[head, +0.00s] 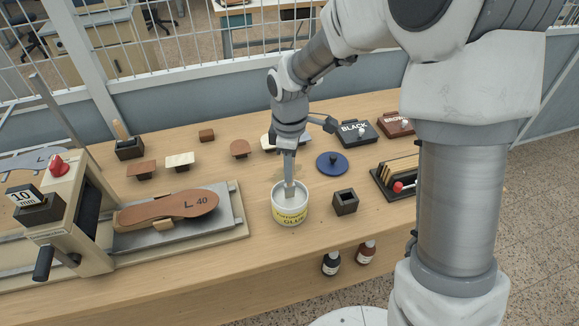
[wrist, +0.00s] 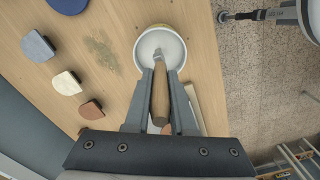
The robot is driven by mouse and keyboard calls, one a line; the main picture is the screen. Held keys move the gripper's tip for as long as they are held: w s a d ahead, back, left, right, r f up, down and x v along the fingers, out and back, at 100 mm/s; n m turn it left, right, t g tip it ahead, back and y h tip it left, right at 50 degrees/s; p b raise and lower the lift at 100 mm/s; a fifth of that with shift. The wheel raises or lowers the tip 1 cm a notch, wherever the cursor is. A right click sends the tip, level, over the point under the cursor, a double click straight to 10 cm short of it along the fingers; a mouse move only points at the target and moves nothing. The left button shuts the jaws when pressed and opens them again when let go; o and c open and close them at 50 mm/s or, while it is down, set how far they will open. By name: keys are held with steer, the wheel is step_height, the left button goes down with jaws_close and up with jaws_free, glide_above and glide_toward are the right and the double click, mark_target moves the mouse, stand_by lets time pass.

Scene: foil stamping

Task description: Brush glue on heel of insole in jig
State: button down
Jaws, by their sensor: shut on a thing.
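The insole (head: 168,210), brown and marked "L 40", lies on the metal plate of the jig (head: 238,208) at the left of the head view. The glue pot (head: 290,212), white with a yellow label, stands to the right of the jig. My gripper (head: 289,184) points down over the pot; in the wrist view its fingers (wrist: 160,74) are shut on the wooden handle of a brush (wrist: 159,98). The brush's lower end is inside the pot, above or in the pale glue (wrist: 170,48); I cannot tell how deep.
A blue lid (head: 332,163) and a small open dark box (head: 345,203) are near the pot. Several small coloured pieces lie behind, with BLACK (head: 356,131) and BROWN (head: 394,124) pads.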

steer(key=shift+f+b, duration=0.4)
steer(key=shift+f, duration=0.2)
stand_by(1.2)
steer(key=shift+r+p, duration=2.8)
steer(key=shift+r, duration=0.8)
steer(key=shift+s, duration=0.1)
